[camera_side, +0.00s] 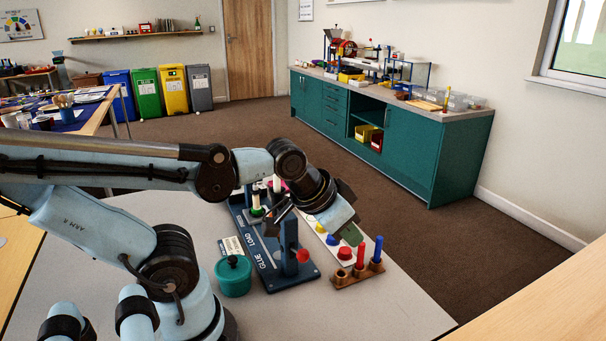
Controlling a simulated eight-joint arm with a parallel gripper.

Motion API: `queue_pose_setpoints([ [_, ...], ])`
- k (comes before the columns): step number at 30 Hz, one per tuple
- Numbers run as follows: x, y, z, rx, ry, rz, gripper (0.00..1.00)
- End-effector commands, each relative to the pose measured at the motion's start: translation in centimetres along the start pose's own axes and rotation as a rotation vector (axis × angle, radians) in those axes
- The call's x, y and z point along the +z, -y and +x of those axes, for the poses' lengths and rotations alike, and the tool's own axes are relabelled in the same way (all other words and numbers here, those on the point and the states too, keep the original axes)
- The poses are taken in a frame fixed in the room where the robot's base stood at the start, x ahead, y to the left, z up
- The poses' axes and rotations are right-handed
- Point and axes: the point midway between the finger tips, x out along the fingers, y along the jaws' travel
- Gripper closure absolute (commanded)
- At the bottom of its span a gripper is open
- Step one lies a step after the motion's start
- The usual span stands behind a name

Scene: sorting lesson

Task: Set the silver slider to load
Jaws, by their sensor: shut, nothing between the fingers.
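A dark blue fixture (296,277) stands on the grey table, with white LOAD and GLUE lettering along its near side. It carries an upright blue post and a red knob (302,255) at its near end. My gripper (270,228) reaches down over the middle of the fixture from the right, close to the lettering. Its dark fingers are shut and empty. I cannot make out the silver slider clearly; my gripper and wrist cover part of the fixture.
A teal lidded pot (233,278) and a small label card (232,246) are left of the fixture. A brown block (345,281) with red and blue pegs is on the right. A white strip with coloured pieces (320,232) lies behind. The front right table is clear.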

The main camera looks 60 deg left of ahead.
Motion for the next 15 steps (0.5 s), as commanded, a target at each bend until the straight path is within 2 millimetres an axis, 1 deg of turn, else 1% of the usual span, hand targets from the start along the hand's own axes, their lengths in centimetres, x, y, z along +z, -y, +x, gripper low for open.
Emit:
queue_pose_setpoints([
  [10, 0.00, 0.00, 0.00, 0.000, 0.000, 0.000, 1.00],
  [11, 0.00, 0.00, 0.00, 0.000, 0.000, 0.000, 0.97],
  [13, -0.10, 0.13, -0.02, -0.003, 0.003, -0.011, 0.86],
  [15, -0.50, 0.67, -0.10, -0.013, 0.014, -0.052, 0.76],
])
